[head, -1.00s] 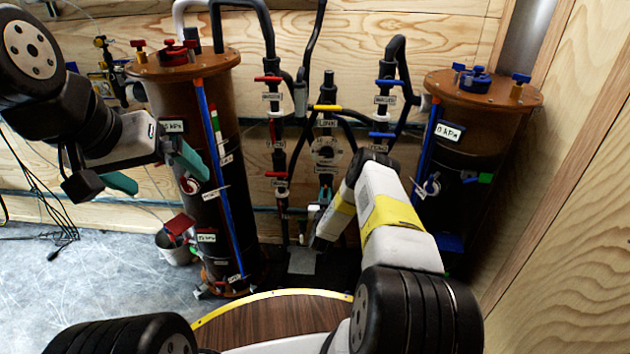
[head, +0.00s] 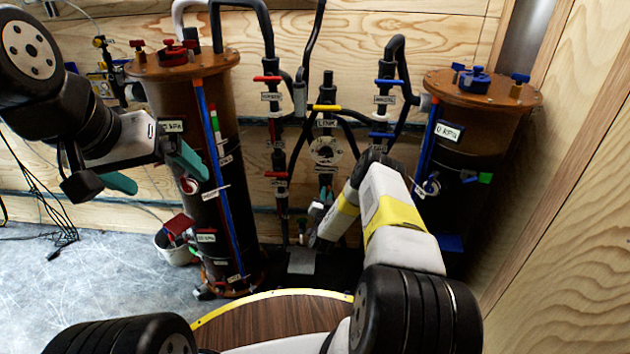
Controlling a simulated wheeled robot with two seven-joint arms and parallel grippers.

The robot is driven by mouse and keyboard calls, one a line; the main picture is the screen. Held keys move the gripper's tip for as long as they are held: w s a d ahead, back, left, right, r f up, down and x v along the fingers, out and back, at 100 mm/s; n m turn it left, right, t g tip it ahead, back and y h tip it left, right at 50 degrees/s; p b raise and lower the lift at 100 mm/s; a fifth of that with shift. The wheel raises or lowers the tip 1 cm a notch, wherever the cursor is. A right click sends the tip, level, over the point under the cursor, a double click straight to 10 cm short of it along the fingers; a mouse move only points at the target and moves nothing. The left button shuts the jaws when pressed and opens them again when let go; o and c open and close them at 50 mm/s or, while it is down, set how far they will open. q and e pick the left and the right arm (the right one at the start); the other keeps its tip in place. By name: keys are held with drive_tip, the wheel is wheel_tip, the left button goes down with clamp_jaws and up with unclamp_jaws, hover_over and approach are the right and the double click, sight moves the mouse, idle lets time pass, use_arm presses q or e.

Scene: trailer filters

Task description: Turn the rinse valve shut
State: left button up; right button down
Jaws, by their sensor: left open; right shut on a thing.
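My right gripper (head: 318,222) is at the low end of the middle pipework, partly hidden by its own wrist. It is shut on a small handle there, apparently the rinse valve's; the handle is mostly hidden and its angle cannot be told. No label reading "rinse" can be made out. My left gripper (head: 152,170) is open and empty, its green fingers apart in front of the left brown filter tank (head: 218,130). Red-handled valves (head: 268,78) line the left pipe, blue-handled ones (head: 385,83) the right pipe, and a yellow handle (head: 327,108) is at centre.
A right brown filter tank (head: 478,115) stands near the wooden right wall (head: 575,200). A bucket (head: 175,250) stands beside the left tank. The grey floor (head: 90,290) at left is mostly clear, with black cables.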

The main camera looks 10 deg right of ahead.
drive_tip(key=m, duration=0.6)
drive_tip(key=shift+s+d+f+m, duration=0.15)
drive_tip(key=shift+d+f+m, duration=0.25)
drive_tip(key=shift+f+m, duration=0.1)
drive_tip(key=shift+m, duration=1.45)
drive_tip(key=shift+f+m, duration=0.15)
drive_tip(key=shift+m, duration=1.5)
drive_tip(key=c, duration=1.5)
unclamp_jaws()
drive_tip(key=v, duration=0.7)
drive_tip(key=shift+s, duration=0.4)
